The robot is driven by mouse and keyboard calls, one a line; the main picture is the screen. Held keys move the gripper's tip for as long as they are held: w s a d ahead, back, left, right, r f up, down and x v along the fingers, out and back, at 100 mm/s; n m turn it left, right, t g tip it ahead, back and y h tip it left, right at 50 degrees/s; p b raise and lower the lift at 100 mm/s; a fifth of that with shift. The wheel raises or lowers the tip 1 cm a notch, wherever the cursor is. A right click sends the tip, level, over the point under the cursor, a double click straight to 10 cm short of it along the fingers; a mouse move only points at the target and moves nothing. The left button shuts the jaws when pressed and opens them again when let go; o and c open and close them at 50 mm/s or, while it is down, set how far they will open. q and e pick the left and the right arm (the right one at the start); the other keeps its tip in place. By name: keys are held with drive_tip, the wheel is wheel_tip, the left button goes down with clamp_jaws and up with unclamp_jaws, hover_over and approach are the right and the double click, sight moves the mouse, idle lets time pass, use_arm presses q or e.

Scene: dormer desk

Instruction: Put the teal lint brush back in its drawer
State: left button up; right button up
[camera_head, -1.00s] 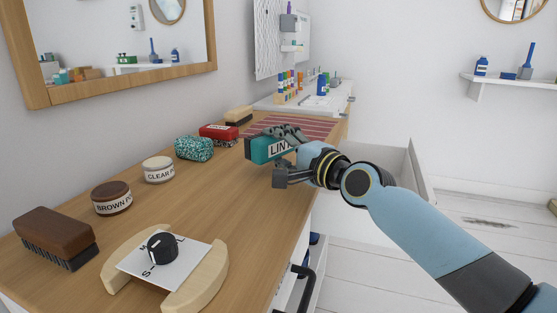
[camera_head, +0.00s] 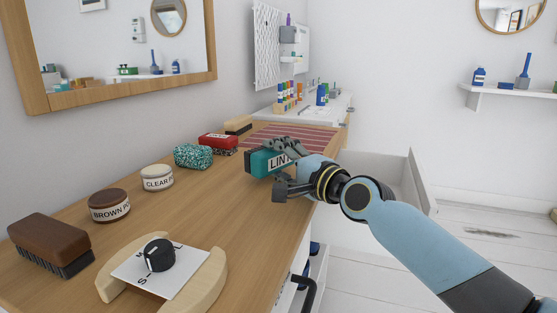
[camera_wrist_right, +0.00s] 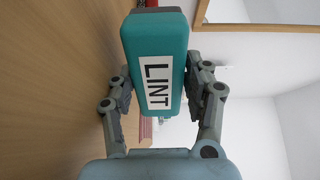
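The teal lint brush (camera_head: 259,163), with a white LINT label, is between the fingers of my right gripper (camera_head: 284,168), above the far right part of the wooden desk. In the right wrist view the brush (camera_wrist_right: 157,40) fills the space between the two fingers of the right gripper (camera_wrist_right: 158,92), which press on its sides. An open white drawer (camera_head: 421,180) sticks out to the right of the desk, behind my right arm. Its inside is partly hidden by the arm. My left gripper is not in view.
On the desk (camera_head: 190,214) stand a brown brush (camera_head: 48,240), a brown polish tin (camera_head: 109,205), a clear tin (camera_head: 157,178), a speckled teal block (camera_head: 193,155) and a red box (camera_head: 218,143). A dial on a wooden stand (camera_head: 205,287) is at the front. A striped mat (camera_head: 300,136) lies behind.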

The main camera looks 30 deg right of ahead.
sight(280, 158)
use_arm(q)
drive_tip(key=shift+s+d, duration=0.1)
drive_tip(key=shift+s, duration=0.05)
use_arm(e)
drive_tip(key=shift+s+f, duration=0.1)
drive_tip(key=shift+f, duration=0.3)
drive_tip(key=shift+r, duration=0.25)
drive_tip(key=shift+r+p, duration=0.55)
drive_tip(key=shift+p, duration=0.15)
drive_tip(key=s, duration=0.2)
drive_tip(key=s+p, duration=0.1)
drive_tip(key=shift+s+d+f, duration=0.1)
drive_tip(key=shift+s+d, duration=0.3)
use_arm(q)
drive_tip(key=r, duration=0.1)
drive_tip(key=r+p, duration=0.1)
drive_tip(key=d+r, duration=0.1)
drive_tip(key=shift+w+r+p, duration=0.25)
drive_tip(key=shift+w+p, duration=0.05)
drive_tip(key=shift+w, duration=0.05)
use_arm(e)
drive_tip(key=s+d, duration=0.1)
drive_tip(key=s, duration=0.6)
drive_tip(key=shift+s+d, duration=0.2)
drive_tip(key=shift+s, duration=0.2)
